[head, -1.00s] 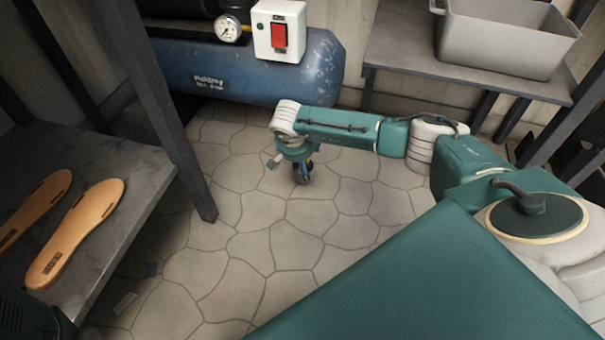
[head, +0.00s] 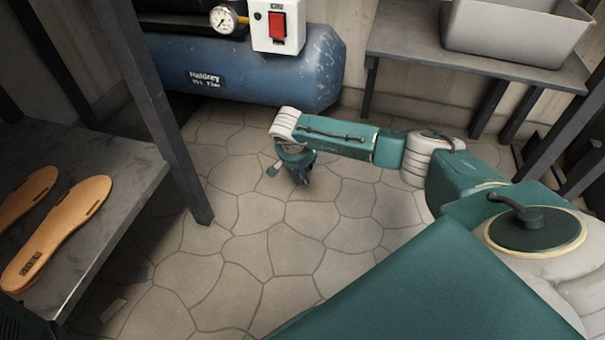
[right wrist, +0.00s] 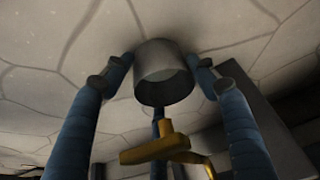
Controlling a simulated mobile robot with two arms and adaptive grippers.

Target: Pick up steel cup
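The steel cup (right wrist: 163,66) is a small grey metal cup in the right wrist view. Its dark open mouth faces the camera, and stone floor lies behind it. My right gripper (right wrist: 163,78) has blue fingers on the left and right of the cup, with their tips against its sides. A third finger is partly hidden behind the cup's near rim. In the head view my right gripper (head: 300,172) points down low over the floor, and the cup cannot be made out there. My left gripper is out of view.
A blue compressor tank (head: 240,72) lies behind the gripper. A grey bench (head: 110,200) with orange soles (head: 58,232) stands at left, its dark post close by. A grey bin (head: 515,32) sits on a shelf (head: 415,45) at back right. Floor around the gripper is clear.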

